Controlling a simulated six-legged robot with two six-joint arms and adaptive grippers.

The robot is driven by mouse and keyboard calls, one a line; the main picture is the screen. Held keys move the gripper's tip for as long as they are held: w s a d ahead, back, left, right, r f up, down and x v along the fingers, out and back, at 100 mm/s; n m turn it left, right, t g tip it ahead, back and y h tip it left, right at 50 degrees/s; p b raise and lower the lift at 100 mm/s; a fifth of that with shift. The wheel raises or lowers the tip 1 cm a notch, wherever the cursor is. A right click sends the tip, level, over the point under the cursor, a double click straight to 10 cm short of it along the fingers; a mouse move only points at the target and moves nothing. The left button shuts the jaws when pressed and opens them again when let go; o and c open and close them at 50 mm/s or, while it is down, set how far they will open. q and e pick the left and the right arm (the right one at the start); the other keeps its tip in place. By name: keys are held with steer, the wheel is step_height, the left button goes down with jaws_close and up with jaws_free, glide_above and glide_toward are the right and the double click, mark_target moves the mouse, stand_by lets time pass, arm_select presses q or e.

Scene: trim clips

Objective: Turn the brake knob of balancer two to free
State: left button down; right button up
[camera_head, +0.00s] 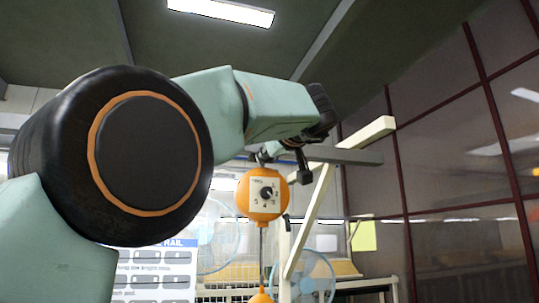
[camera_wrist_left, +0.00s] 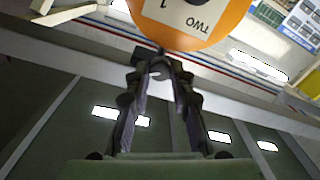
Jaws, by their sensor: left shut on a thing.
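Balancer two is an orange round housing (camera_head: 244,197) hanging in the middle of the head view, with a white dial plate (camera_head: 266,194) and a dark pointer on its face. In the left wrist view its orange body (camera_wrist_left: 226,18) fills the top, with "TWO" on its plate upside down. My left gripper (camera_wrist_left: 160,68) is shut on a small grey part at the edge of the housing, apparently the brake knob. The fingers largely hide it, so its setting cannot be read. In the head view my left arm reaches over from the left. My right gripper is not in view.
A pale post with a slanted beam (camera_head: 312,215) stands right beside the balancer. A cord runs down from the housing to another orange piece (camera_head: 261,298). A fan (camera_head: 316,277) and a yellow sheet (camera_head: 363,237) are behind. Dark glazed panels (camera_head: 450,190) line the right.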

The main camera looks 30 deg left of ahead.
arm_select(q)
steer(key=n, duration=1.1)
steer(key=shift+f, duration=0.25)
steer(key=shift+n, duration=0.3)
steer(key=c, duration=1.1)
jaws_free()
steer(key=shift+r, duration=0.15)
steer(key=shift+c, duration=0.2)
